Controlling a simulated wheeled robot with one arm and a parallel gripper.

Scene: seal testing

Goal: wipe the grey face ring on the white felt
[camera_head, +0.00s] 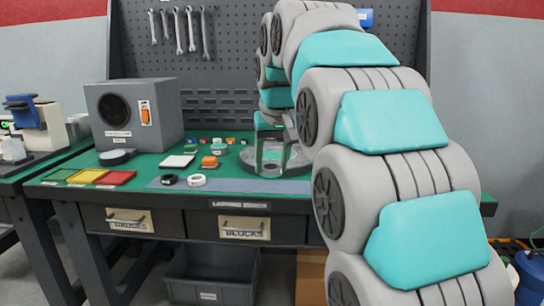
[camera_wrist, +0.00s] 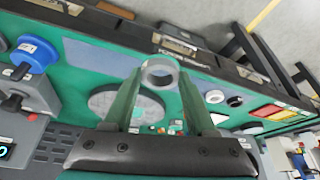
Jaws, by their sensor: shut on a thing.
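My gripper (camera_wrist: 160,75) is shut on the grey face ring (camera_wrist: 147,74), which sits between the tips of the two green fingers in the wrist view. In the head view my gripper (camera_head: 270,160) is above the right part of the green bench top, over a grey round plate, and the ring cannot be made out there. The white felt (camera_head: 177,161) is a small white pad on a dark base, left of my gripper and apart from it. In the wrist view I cannot pick out the felt with certainty.
A black ring (camera_head: 169,179) and a white ring (camera_head: 197,180) lie near the front edge. Green, yellow and red trays (camera_head: 115,178) are at the left. A grey box (camera_head: 134,113) stands behind the felt. Several small coloured blocks lie right of the felt. The grey round plate (camera_wrist: 125,104) is below my gripper.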

